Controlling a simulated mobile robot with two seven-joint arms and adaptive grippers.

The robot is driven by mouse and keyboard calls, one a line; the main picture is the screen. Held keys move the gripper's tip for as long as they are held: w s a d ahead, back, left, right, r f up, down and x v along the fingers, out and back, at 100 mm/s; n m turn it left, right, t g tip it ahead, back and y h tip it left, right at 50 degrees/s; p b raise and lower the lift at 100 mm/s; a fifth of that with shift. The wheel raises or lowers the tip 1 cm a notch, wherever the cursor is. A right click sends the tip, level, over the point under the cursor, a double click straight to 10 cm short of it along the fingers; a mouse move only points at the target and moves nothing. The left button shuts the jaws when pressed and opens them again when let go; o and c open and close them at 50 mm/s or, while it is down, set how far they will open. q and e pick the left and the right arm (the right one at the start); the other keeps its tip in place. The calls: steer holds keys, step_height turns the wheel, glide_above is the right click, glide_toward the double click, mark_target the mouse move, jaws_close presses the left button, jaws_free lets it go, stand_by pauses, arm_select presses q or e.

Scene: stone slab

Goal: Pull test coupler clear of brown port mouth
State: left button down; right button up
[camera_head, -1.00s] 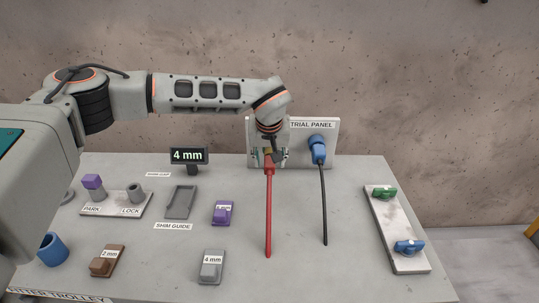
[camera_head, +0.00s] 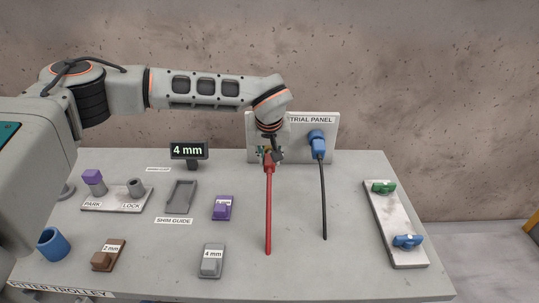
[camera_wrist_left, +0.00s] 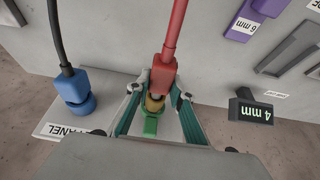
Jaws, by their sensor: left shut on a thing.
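The red test coupler (camera_wrist_left: 164,72) with its red cable (camera_head: 268,210) is at the left part of the trial panel (camera_head: 329,155). My left gripper (camera_head: 269,156) is at the coupler, its teal fingers on either side in the left wrist view (camera_wrist_left: 158,90), shut on it. The fingers partly cover this area. I cannot tell how deep the coupler sits. My right gripper is not in view.
A blue connector (camera_head: 317,144) with a black cable is plugged in just right of the coupler. A display (camera_head: 189,151) reads 4 mm. A shim guide (camera_head: 181,197), several shim blocks and a plate with green and blue handles (camera_head: 397,224) lie on the slab.

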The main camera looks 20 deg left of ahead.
mark_target(269, 164)
arm_select(q)
steer(key=shift+s+d, duration=0.15)
steer(key=shift+s, duration=0.5)
steer(key=shift+s+d, duration=0.15)
steer(key=shift+s, duration=0.45)
steer(key=shift+r+p, duration=0.1)
steer(key=shift+p, duration=0.25)
steer(key=shift+s+d+r+p, duration=0.15)
steer(key=shift+s+r+p, duration=0.2)
steer(key=shift+s+r, duration=0.15)
steer(key=shift+s+d+r+p, duration=0.15)
steer(key=shift+s+r+p, duration=0.15)
steer(key=shift+s+r, duration=0.2)
steer(key=shift+s+d+r+p, duration=0.15)
steer(key=shift+s+r+p, duration=0.15)
steer(key=shift+s+r, duration=0.15)
